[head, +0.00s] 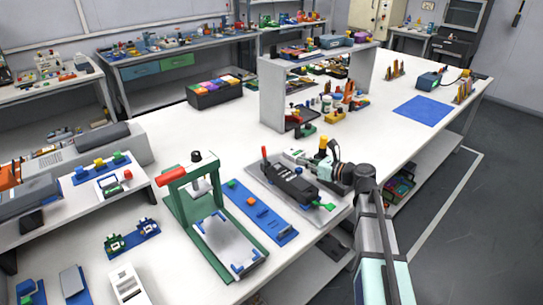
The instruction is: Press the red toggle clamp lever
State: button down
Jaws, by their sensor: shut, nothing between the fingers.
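A short red lever (264,153) stands upright at the left end of a dark device (291,184) on a grey plate. A second red handle (172,176) lies across the top of a green press frame (181,208) further left. I cannot tell for sure which of the two is the toggle clamp lever. My gripper (288,154) is shut and empty. It appears above the dark device, to the right of the upright red lever, with a gap between them in the picture. The exact height of the gripper is unclear.
A blue strip with small parts (262,213) lies between the press frame and the dark device. A white shelf (272,95) stands behind my gripper. A blue mat (424,110) lies at the far right. The bench behind the press frame is fairly clear.

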aim_at(264, 155)
jog(key=shift+a, duration=0.1)
jog(key=p+x, duration=0.2)
jog(key=x, duration=1.2)
jog(key=shift+r+p, duration=0.2)
jog(key=shift+p, duration=0.5)
jog(key=shift+w+p, duration=0.1)
jog(key=shift+p, duration=0.2)
